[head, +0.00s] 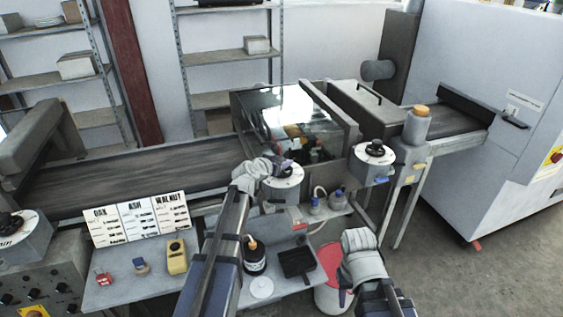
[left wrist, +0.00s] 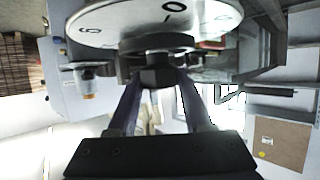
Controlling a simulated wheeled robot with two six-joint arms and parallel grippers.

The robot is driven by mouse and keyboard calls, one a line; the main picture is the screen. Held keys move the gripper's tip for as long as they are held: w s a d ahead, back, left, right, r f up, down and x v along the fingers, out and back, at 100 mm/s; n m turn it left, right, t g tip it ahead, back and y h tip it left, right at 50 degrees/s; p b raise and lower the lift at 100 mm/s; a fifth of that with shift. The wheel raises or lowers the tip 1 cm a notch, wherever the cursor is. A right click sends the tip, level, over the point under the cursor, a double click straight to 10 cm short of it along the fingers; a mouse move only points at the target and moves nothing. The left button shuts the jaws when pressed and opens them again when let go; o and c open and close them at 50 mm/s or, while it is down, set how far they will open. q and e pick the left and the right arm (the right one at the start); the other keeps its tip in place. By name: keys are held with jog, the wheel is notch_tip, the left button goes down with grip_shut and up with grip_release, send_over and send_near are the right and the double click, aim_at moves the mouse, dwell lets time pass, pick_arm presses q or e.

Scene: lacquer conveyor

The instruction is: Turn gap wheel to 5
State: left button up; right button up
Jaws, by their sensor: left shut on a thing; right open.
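A white-faced dial with a dark wheel knob (head: 287,184) sits on a grey housing in front of the conveyor's glass-covered section. My left gripper (head: 276,167) is at this wheel and partly covers it. In the left wrist view the gripper's fingers (left wrist: 160,88) are shut on the dark knob (left wrist: 156,70) under the white dial face (left wrist: 130,22). A "0" shows near the middle of the face and a mark like a 5 at its left; I cannot tell the pointer's reading. My right gripper (head: 362,241) is open and empty, low at the right.
Similar dials stand at the right (head: 375,150) and far left (head: 14,226). A sign board (head: 138,219) reads Oak, Ash, Walnut. A shelf below holds a yellow device (head: 177,257), a dark bottle (head: 254,258) and a black tray (head: 297,263). A red-topped bucket (head: 331,262) is near my right gripper.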

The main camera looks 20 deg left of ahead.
pick_arm(q)
grip_shut()
